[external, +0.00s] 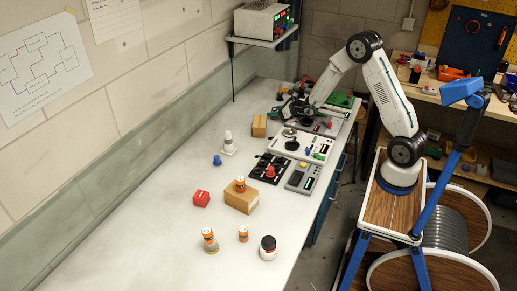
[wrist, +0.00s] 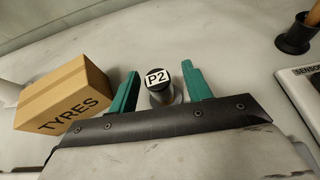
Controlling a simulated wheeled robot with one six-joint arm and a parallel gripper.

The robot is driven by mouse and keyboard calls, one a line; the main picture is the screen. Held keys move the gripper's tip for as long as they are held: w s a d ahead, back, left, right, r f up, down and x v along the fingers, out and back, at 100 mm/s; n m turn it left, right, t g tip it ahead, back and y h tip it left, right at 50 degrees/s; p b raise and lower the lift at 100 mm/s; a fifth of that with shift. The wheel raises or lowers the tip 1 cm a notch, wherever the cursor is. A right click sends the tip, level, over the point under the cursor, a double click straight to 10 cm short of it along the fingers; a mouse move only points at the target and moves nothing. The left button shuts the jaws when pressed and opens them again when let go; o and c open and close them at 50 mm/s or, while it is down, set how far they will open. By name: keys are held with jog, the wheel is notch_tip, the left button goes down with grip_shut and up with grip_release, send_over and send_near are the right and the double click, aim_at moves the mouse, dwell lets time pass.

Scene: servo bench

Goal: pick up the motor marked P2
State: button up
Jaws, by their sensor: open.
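The motor marked P2 (wrist: 158,85) stands upright in the wrist view, a grey cylinder with a dark top and a white P2 label. My gripper (wrist: 159,72) is open, with one green finger on each side of the motor. Gaps show between the fingers and the motor, so it is not gripped. The motor's lower part is hidden behind the dark gripper body. In the external view my gripper (external: 299,106) is low over the far part of the bench, and I cannot make out the motor there.
A cardboard box marked TYRES (wrist: 66,95) lies close to the left finger. A panel marked SENSOR (wrist: 305,85) and a dark cup (wrist: 294,40) are to the right.

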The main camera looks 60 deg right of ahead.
jog(key=shift+c, duration=0.3)
grip_shut()
jog(key=shift+r, duration=0.1)
